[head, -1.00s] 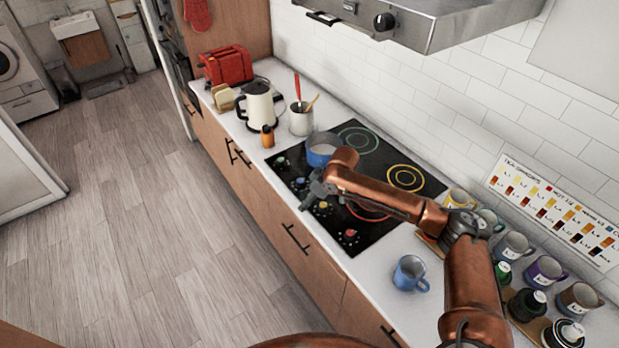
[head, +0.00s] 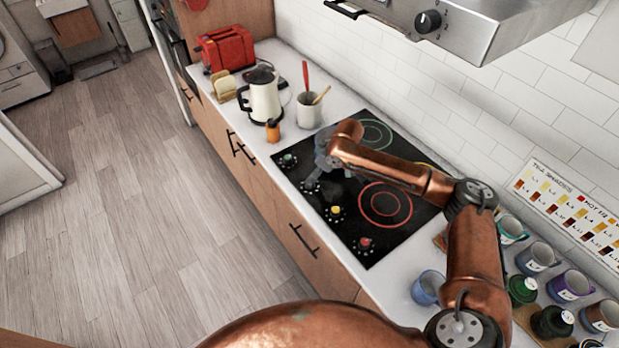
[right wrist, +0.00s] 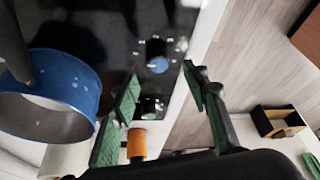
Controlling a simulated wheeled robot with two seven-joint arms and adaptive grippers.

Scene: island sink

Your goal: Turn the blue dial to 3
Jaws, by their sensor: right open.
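The blue dial (right wrist: 158,64) is a black knob with a blue cap on the black cooktop. It also shows small on the cooktop's front edge in the head view (head: 310,187), between the green dial (head: 288,160) and the yellow dial (head: 336,210). Its exact setting is too small to read. My right gripper (right wrist: 160,78) is open and empty, its green-padded fingers to either side of the dial in the right wrist view, with no contact visible. In the head view the right gripper (head: 321,166) is over the cooktop, just behind the blue dial. My left gripper is not in view.
A blue pot (right wrist: 72,78) is close beside the fingers in the right wrist view; my arm hides it in the head view. A red dial (head: 365,243) is nearer. A kettle (head: 264,95), orange bottle (head: 272,130) and utensil crock (head: 309,110) stand beyond the cooktop.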

